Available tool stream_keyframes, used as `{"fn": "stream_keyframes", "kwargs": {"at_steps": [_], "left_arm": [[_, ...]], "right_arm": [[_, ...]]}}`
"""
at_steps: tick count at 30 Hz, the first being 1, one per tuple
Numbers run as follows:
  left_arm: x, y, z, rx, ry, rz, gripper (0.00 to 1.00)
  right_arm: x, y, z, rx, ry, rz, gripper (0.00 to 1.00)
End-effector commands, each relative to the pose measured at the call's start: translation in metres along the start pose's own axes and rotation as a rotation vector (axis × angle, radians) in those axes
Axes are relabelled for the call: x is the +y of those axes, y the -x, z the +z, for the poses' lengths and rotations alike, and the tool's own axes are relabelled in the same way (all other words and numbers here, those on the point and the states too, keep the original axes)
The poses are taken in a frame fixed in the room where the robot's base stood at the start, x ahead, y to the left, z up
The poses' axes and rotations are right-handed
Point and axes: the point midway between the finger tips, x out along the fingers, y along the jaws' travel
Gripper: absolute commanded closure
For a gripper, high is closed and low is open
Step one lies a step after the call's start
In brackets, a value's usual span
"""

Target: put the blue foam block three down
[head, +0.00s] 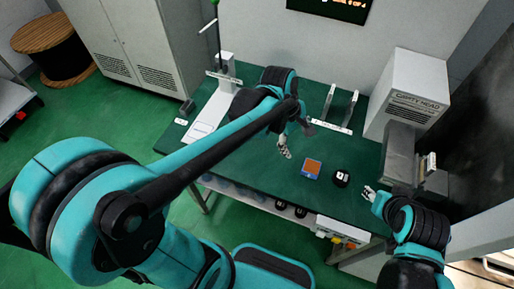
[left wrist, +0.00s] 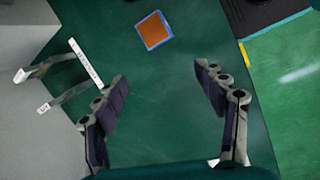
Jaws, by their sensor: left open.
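A small block with an orange top and blue sides (head: 312,168) sits on the green table. It is the only blue-edged block I see, and I cannot read a number on it. It also shows at the top of the left wrist view (left wrist: 154,30), beyond my fingertips. My left gripper (head: 285,150) is open, empty and apart from the block, to its left in the head view. Its two fingers stand wide apart in the left wrist view (left wrist: 160,78). My right gripper (head: 370,193) is at the right of the table; its opening is too small to tell.
A white-grey machine (head: 408,85) stands at the back right. An upright metal fixture (head: 330,124) stands behind on the table (head: 255,170). The table's front edge is close to the block.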

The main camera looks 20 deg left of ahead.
Motion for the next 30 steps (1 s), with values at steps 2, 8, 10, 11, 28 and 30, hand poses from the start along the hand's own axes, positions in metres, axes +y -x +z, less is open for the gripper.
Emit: {"fn": "stream_keyframes", "kwargs": {"at_steps": [2,8,10,11,28,30], "left_arm": [[-0.024,0.021,-0.01,0.067,-0.202,0.06,0.29],[-0.075,0.054,-0.036,0.296,-0.755,0.138,0.29],[-0.09,0.059,-0.043,0.376,-0.92,0.137,0.29],[-0.095,0.061,-0.046,0.407,-0.982,0.134,0.29],[-0.119,0.064,-0.059,0.562,-1.289,0.087,0.29],[-0.121,0.056,-0.06,0.562,-1.289,0.087,0.29]], "right_arm": [[0.0,0.0,0.0,0.0,0.0,0.0,0.6],[0.0,0.0,0.0,0.0,0.0,0.0,0.6],[0.0,0.0,0.0,0.0,0.0,0.0,0.6],[0.0,0.0,0.0,0.0,0.0,0.0,0.6],[0.0,-0.002,0.001,0.0,0.0,0.0,0.6],[0.0,-0.009,0.006,0.0,0.0,0.0,0.6]]}}
